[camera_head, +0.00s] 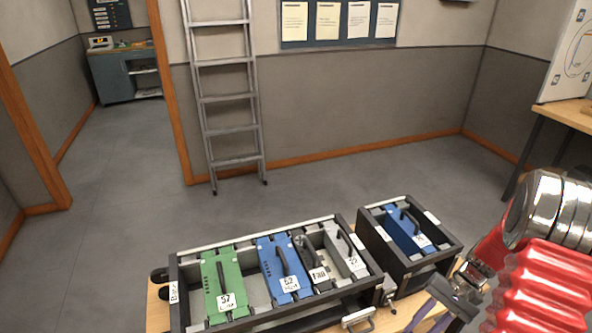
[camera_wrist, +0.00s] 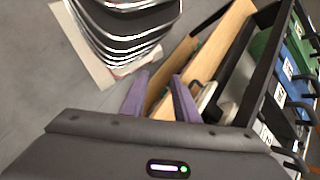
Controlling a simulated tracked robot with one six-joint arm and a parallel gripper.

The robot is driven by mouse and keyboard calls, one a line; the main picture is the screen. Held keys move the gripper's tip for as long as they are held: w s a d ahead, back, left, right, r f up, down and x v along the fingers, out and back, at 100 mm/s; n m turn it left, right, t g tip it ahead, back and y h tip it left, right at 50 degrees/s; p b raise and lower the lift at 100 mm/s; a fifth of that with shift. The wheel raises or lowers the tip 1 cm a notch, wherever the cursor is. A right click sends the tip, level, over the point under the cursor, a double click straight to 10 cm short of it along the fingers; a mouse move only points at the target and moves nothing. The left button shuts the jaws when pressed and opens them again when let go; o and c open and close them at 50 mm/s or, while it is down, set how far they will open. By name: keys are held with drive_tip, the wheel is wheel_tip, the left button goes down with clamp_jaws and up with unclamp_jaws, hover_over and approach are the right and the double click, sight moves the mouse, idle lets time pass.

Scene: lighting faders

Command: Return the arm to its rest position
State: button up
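My arm, with a red ribbed sleeve and silver rings, comes in from the right edge of the head view. My gripper (camera_head: 436,312) points down and left there, close to the front right of the small dark box. In the wrist view my gripper (camera_wrist: 160,76) shows two purple-grey fingers standing apart, with nothing held between them. Wooden bench edge shows beyond the fingers.
A long dark case (camera_head: 176,290) holds a green module (camera_head: 222,281), a blue module (camera_head: 278,262) and grey modules. A small dark box (camera_head: 385,252) holds another blue module (camera_head: 408,232). A ladder (camera_head: 231,131) leans on the wall. Floor behind is clear.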

drive_tip(key=s+a+r+n+t+h, duration=0.2)
drive_tip(key=a+r, duration=0.3)
drive_tip(key=r, duration=0.4)
drive_tip(key=s+a+r+n+t+h, duration=0.2)
drive_tip(key=s+a+r+t, duration=0.2)
drive_tip(key=r, duration=0.6)
drive_tip(key=s+a+r+n+t+h, duration=0.2)
drive_tip(key=s+a+r+n, duration=0.1)
drive_tip(key=a+r, duration=0.5)
wheel_tip(320, 180, up, 2)
drive_tip(key=shift+a+r+t+h, duration=0.2)
drive_tip(key=shift+a+t+h, duration=0.05)
drive_tip(key=shift+t+h, duration=0.15)
